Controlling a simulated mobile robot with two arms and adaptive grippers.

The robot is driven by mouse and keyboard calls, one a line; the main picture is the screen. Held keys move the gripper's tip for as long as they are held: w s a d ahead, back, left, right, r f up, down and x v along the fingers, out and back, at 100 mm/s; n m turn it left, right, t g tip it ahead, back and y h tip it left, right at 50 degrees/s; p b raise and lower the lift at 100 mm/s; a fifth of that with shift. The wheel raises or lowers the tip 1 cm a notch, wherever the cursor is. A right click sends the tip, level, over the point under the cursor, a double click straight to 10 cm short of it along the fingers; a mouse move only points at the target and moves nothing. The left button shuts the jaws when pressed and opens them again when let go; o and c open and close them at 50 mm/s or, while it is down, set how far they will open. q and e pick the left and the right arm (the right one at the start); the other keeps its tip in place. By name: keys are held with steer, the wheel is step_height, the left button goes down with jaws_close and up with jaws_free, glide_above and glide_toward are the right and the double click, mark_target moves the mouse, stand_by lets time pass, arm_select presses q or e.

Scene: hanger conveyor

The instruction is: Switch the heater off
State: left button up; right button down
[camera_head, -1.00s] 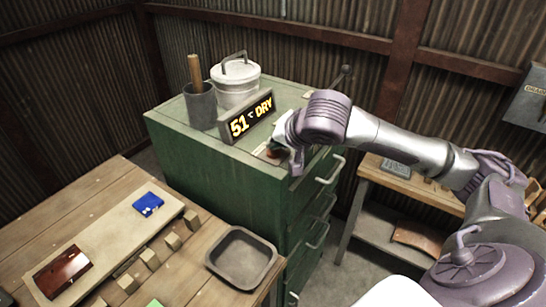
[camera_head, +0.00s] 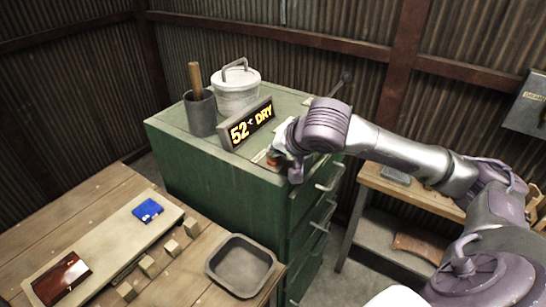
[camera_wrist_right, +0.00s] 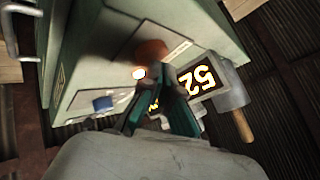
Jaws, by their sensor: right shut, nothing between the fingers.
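The green cabinet (camera_head: 205,165) has control plates on its top. In the right wrist view, an orange-red control (camera_wrist_right: 152,50) sits on a pale plate, with a lit lamp (camera_wrist_right: 139,73) beside it. A blue control (camera_wrist_right: 102,104) is on another plate. I cannot read which one is the heater's. The display (camera_head: 250,125) reads 52 °C DRY; it also shows in the wrist view (camera_wrist_right: 199,78). My right gripper (camera_head: 286,160) is shut and empty at the cabinet top's front right corner, close to the orange-red control. It partly hides the plates. My left gripper is out of view.
A grey cup with a wooden handle (camera_head: 201,112) and a lidded white pot (camera_head: 237,92) stand behind the display. A dark rod (camera_head: 343,83) is at the back right. The wooden table (camera_head: 100,203) holds a tray (camera_head: 240,264), blocks and a board.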

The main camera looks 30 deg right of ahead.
mark_target(275, 160)
steer(key=shift+f, duration=0.1)
stand_by(0.3)
steer(key=shift+f, duration=0.35)
steer(key=shift+r+p, duration=0.4)
steer(key=shift+p, duration=0.2)
step_height(275, 160, up, 6)
steer(key=p, duration=0.6)
steer(key=shift+r+p, duration=0.1)
steer(key=shift+p, duration=0.25)
